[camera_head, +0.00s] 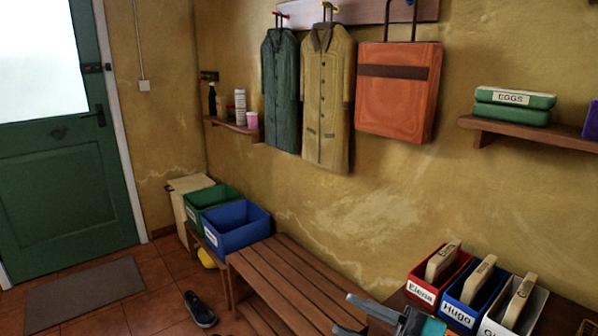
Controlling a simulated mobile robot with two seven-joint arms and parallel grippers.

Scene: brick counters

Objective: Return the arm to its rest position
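My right gripper (372,308) shows only in part at the bottom edge, over the right end of the wooden bench. One grey finger points up and to the left. My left gripper is not in view.
Red (424,294), blue (458,314) and white (493,327) boxes stand close to the right of the gripper. The slatted bench (290,275) lies left. Coats and an orange bag (398,105) hang above. A shoe (200,309) lies on the floor.

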